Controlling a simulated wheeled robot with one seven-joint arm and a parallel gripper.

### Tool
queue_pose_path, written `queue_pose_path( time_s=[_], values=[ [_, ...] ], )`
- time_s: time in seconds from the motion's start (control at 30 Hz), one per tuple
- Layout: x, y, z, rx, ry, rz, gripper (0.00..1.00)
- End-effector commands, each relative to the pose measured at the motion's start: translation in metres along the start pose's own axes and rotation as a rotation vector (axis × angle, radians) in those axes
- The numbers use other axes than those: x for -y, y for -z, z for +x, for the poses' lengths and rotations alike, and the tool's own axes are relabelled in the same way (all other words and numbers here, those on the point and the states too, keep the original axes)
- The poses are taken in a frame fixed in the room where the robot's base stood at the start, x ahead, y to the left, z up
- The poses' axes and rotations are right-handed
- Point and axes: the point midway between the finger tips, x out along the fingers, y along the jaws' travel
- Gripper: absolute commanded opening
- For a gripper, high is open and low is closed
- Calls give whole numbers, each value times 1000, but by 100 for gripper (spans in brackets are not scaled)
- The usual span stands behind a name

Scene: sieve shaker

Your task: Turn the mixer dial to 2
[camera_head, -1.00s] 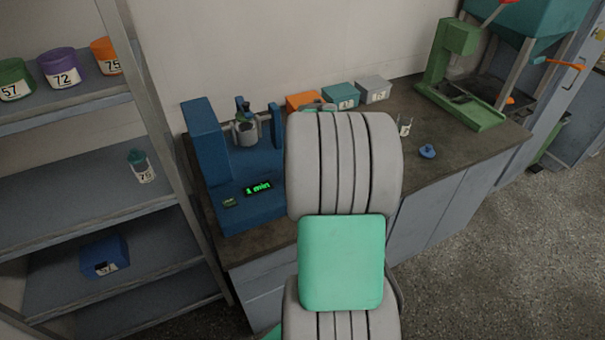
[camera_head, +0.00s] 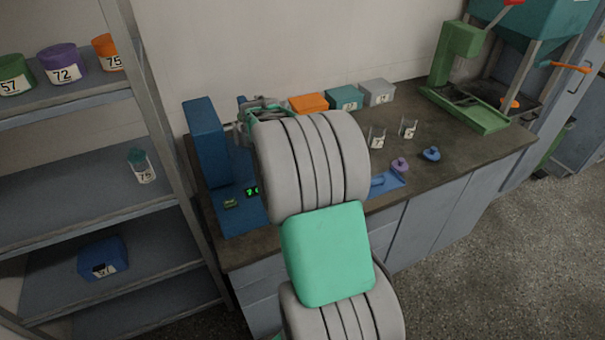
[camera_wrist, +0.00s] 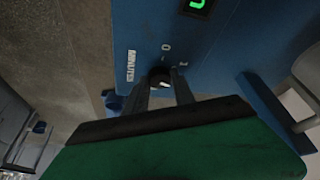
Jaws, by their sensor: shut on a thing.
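The mixer dial (camera_wrist: 160,76) is a small dark round knob with a light mark, on the blue face of the mixer (camera_wrist: 215,52), next to a white MINUTES label and small white scale marks. My gripper (camera_wrist: 163,86) is shut on the dial, one finger on each side. I cannot tell which mark the dial points to. In the head view the mixer (camera_head: 205,145) stands on the bench, largely hidden by my arm; the dial is hidden there. The mixer's display (camera_head: 251,191) glows green and is partly covered. It also shows in part in the wrist view (camera_wrist: 198,5).
Orange (camera_head: 308,103), teal (camera_head: 344,98) and grey (camera_head: 377,93) boxes line the wall. Glass jars, a purple lid (camera_head: 400,165) and a blue lid (camera_head: 431,154) stand on the bench (camera_head: 470,150). A green press (camera_head: 455,80) is at right, a shelf (camera_head: 90,190) at left.

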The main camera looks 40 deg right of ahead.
Motion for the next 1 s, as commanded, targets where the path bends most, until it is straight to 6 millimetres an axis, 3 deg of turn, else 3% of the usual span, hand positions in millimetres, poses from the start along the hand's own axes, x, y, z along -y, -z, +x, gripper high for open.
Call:
queue_pose_path(
  time_s=[0.33,0.87,0.9,1.0],
  values=[
    [2,0,0,-1,-58,143,0],
    [2,1,0,-1,-69,171,0],
    [2,1,0,-1,-69,171,31],
    [2,1,0,0,-70,170,39]
  ],
)
